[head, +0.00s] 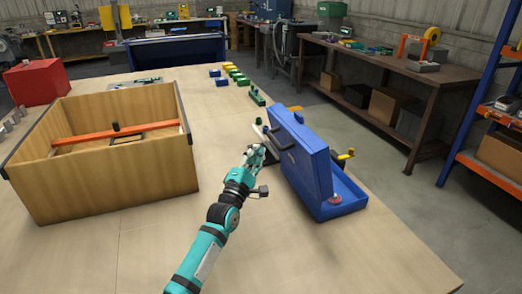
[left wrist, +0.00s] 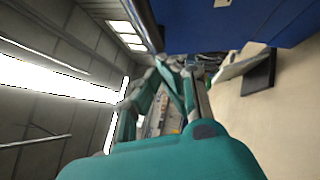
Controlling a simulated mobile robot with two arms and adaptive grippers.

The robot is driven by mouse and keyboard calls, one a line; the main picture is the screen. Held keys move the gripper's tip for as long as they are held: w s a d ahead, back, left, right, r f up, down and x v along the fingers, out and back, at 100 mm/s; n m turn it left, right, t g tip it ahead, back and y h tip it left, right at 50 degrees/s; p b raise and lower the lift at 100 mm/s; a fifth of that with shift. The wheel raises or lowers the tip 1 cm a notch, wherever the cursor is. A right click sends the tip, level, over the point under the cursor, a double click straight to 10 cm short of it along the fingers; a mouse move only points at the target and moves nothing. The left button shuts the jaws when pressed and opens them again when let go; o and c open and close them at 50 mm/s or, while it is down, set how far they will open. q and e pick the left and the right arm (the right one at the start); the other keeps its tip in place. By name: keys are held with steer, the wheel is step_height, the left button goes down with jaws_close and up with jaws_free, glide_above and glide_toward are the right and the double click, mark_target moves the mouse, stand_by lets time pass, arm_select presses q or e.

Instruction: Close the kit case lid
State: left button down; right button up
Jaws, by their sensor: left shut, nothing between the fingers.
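The blue kit case (head: 345,197) stands near the table's right edge. Its lid (head: 303,155) is raised, leaning up toward the left, with a dark handle on its outer face. The inside of the case is mostly hidden behind the lid; a small reddish part shows at its near corner. My left gripper (head: 256,157) is shut and empty, just left of the lid's outer face; I cannot tell whether it touches. In the left wrist view the shut fingers (left wrist: 178,78) show, with a blue surface, likely the lid (left wrist: 225,22), above right. My right gripper is not in view.
A large wooden box (head: 105,185) with an orange bar (head: 115,134) inside stands on the left. A red box (head: 35,83) is behind it. Several green, yellow and blue blocks (head: 238,78) lie farther back.

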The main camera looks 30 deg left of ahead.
arm_select(q)
steer(key=shift+w+d+r, duration=0.6)
steer(key=shift+w+d, duration=0.05)
steer(key=shift+r, duration=0.1)
